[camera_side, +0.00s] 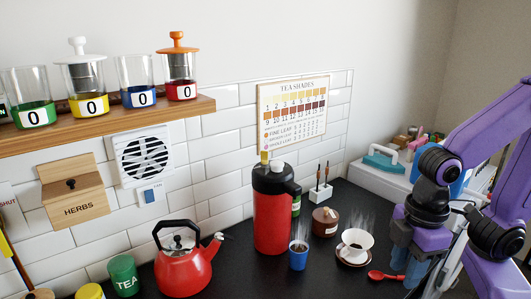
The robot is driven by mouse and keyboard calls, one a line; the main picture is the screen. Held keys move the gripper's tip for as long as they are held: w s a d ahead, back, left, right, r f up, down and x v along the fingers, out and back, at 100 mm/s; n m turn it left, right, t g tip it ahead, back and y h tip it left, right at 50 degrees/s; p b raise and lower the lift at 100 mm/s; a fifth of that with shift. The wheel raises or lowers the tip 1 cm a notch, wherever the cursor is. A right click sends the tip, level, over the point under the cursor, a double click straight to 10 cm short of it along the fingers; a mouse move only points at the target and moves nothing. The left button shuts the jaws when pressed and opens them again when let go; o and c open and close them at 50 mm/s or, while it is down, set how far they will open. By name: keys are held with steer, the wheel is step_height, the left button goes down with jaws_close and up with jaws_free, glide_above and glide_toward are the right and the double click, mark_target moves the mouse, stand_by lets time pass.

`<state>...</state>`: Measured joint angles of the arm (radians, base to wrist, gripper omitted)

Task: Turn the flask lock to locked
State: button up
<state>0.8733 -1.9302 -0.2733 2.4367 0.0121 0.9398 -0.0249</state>
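The red flask (272,222) with a black top (270,181) stands upright on the dark counter in the middle of the side view. A small yellow piece (264,157) and a pale knob (278,166) show at its top. I cannot tell which of these is the lock, or its setting. My gripper (413,272) points down over the counter at the right, well apart from the flask. Its fingers overlap in this view, so their opening is unclear.
A blue cup (298,256), a white cup on a saucer (354,246), a brown pot (325,222) and a red spoon (385,276) lie between flask and gripper. A red kettle (184,268) stands left. A shelf (105,124) with several glass jars hangs above.

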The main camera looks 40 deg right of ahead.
steer(key=w+a+r+m+y, duration=0.1)
steer(key=w+a+r, duration=0.25)
steer(key=w, duration=0.35)
steer(key=w+a+r+m, duration=0.1)
steer(key=w+a+r, duration=0.25)
steer(key=w, duration=0.45)
step_height(320, 180, up, 14)
steer(key=f+m+t+y, duration=0.1)
steer(key=m+t, duration=0.1)
steer(key=t, duration=0.1)
glide_above(265, 151)
steer(key=s+d, duration=0.5)
steer(key=shift+t+y, duration=0.3)
steer(key=x, duration=1.7)
steer(key=shift+s+a, duration=0.1)
steer(key=shift+a, duration=0.05)
jaws_close()
